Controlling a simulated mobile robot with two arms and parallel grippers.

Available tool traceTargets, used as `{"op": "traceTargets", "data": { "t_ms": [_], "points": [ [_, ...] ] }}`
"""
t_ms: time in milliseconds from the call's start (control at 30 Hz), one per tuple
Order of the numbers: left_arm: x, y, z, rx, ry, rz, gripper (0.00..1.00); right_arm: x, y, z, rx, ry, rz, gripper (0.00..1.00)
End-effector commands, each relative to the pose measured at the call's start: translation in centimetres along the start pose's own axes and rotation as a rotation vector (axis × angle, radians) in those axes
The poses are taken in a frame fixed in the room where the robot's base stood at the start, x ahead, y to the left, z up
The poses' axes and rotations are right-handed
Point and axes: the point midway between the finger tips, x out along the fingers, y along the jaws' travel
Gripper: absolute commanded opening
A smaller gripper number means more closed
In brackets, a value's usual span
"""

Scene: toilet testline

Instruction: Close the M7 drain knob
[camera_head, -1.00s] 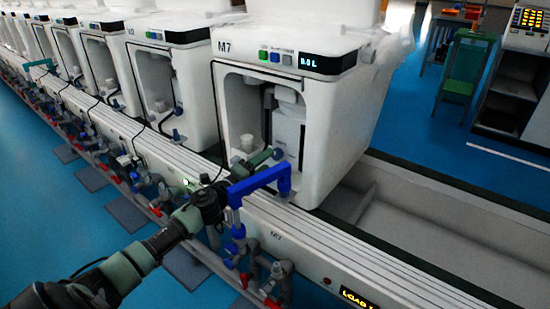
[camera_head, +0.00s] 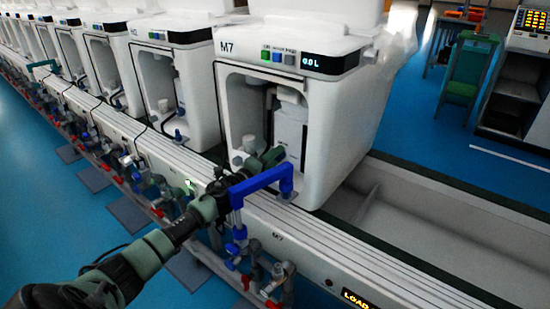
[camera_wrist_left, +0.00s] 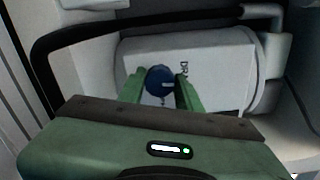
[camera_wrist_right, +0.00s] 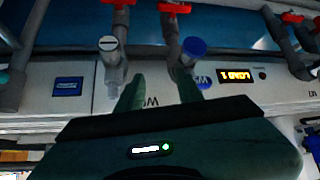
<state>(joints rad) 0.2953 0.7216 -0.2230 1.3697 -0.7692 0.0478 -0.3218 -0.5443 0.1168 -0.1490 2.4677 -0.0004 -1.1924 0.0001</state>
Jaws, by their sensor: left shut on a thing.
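The M7 unit (camera_head: 345,125) is a white toilet test stand with an open bay and a display reading 0.0 L. In the left wrist view, the round blue drain knob (camera_wrist_left: 160,80) sits on a white panel (camera_wrist_left: 215,62) lettered "DR…", with a white mark on its face. My left gripper (camera_wrist_left: 160,90) has its green fingers on either side of the knob, shut on it. In the head view, my left gripper (camera_head: 272,157) reaches into the bay and hides the knob. My right gripper (camera_wrist_right: 160,88) shows in the right wrist view, fingers apart and empty.
A blue bent pipe (camera_head: 262,180) rises just in front of the bay, close to my left gripper. Red-handled valves (camera_wrist_right: 173,8) line the rail's front. More white units stand to the left. An empty trough (camera_head: 440,215) lies at the right.

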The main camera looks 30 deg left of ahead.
Motion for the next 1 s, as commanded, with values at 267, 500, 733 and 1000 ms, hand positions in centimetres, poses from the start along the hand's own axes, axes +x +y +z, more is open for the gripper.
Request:
{"op": "traceTargets", "data": {
  "t_ms": [267,500,733,1000],
  "points": [
    [0.0,0.0,0.0,-0.114,0.000,0.002,0.00,-1.3,0.6,4.1,0.006,-0.194,0.011,0.36],
    [0.0,0.1,0.0,-0.130,0.000,0.001,0.00,-1.4,0.6,4.7,0.006,-0.217,0.012,0.36],
    [0.0,0.1,-0.1,-0.129,0.000,0.001,0.56,-1.4,0.6,4.7,0.006,-0.216,0.013,0.36],
    [-0.1,0.1,0.0,-0.127,0.000,0.001,0.56,-1.4,0.6,4.6,0.006,-0.215,0.013,0.36]
  ]
}}
